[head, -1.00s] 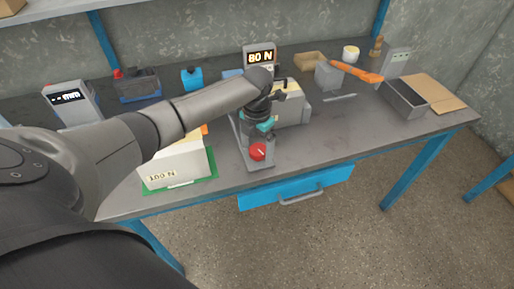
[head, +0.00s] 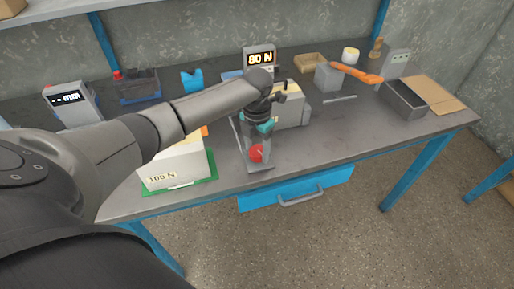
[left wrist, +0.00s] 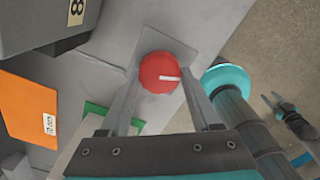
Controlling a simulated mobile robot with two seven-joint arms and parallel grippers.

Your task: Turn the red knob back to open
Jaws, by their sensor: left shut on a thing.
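A grey block (head: 291,113) and the "80 N" display (head: 260,59) stand just behind. A white "100 N" box (head: 174,165) on a green mat is close on the left. The bench right of the knob (head: 330,135) is clear. A blue drawer (head: 330,186) hangs below.

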